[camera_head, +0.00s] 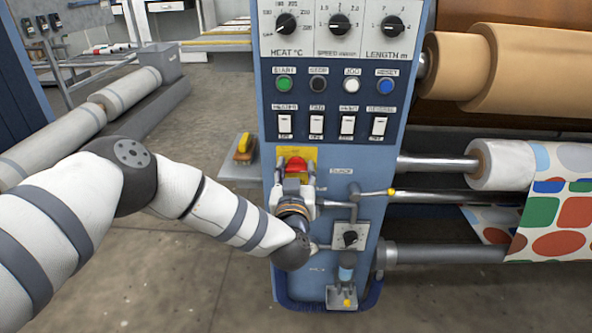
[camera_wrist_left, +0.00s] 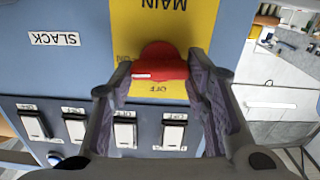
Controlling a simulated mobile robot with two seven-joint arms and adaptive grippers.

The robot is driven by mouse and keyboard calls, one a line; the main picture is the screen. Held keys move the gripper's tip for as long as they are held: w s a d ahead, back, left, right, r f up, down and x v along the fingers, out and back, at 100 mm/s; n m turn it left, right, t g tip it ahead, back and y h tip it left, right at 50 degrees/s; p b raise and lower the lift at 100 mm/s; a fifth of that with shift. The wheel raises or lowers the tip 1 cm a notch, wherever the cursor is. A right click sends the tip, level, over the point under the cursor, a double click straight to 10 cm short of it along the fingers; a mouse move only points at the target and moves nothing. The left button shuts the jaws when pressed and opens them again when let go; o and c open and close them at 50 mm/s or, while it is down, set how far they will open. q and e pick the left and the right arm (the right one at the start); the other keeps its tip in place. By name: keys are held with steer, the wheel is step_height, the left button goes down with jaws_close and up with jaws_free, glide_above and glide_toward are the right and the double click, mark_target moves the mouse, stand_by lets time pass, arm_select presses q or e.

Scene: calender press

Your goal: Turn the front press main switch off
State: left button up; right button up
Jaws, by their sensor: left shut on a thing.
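The red main switch (camera_head: 297,165) sits on a yellow plate (camera_head: 310,153) on the press's blue front panel. The switch (camera_wrist_left: 160,65) also shows in the left wrist view, upside down, with its handle lying crosswise. Its white mark is at the handle's left end there, near the ON lettering; OFF reads just below the handle. My left gripper (camera_head: 295,180) is at the switch, and in the left wrist view its fingers (camera_wrist_left: 160,80) are shut on the handle, one on each side. My right gripper is in neither view.
Above the switch on the panel (camera_head: 390,130) are white rockers, coloured buttons and three dials. A small dial (camera_head: 350,236) and a lever rod (camera_head: 375,193) are below right. A side shelf (camera_head: 240,172) is on the left; rollers (camera_head: 500,165) are on the right.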

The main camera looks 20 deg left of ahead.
arm_select(q)
steer(key=n, duration=0.4)
steer(key=shift+p, duration=0.3)
steer(key=n, duration=0.4)
steer(key=shift+a+f+n, duration=0.1)
steer(key=shift+a+n, duration=0.05)
steer(key=shift+n, duration=0.15)
steer(key=n, duration=0.4)
steer(key=shift+s+f+n, duration=0.1)
steer(key=shift+n, duration=0.2)
steer(key=shift+n+b, duration=0.5)
steer(key=shift+n, duration=1.4)
steer(key=o, duration=1.2)
steer(key=shift+c, duration=0.2)
steer(key=v, duration=1.2)
